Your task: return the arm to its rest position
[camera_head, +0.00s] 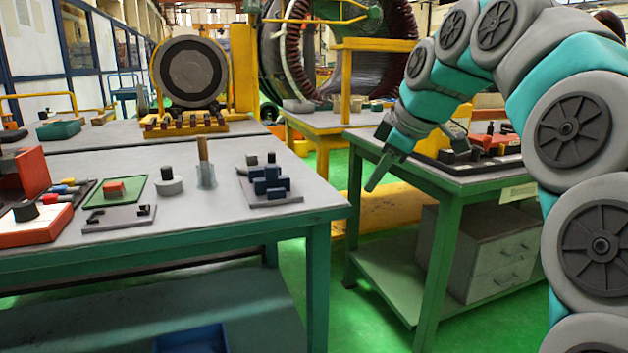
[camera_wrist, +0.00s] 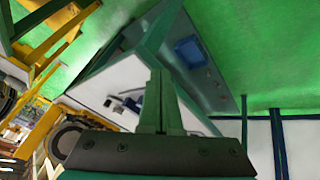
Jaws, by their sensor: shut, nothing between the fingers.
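My gripper (camera_head: 378,172) shows in the head view at the end of my teal and grey arm, which arches in from the right. It hangs over the gap between the left table and the right table, in front of the right table's left edge. In the wrist view my gripper (camera_wrist: 159,75) has its two fingers together with nothing between them. It touches nothing that I can see.
The left table (camera_head: 230,228) carries a blue block fixture (camera_head: 270,185), a cup with a stick (camera_head: 206,175) and a green tray (camera_head: 120,196). The right table (camera_head: 440,183) has a drawer box (camera_head: 495,255) beneath. A large stator (camera_head: 335,45) stands behind. Green floor lies between the tables.

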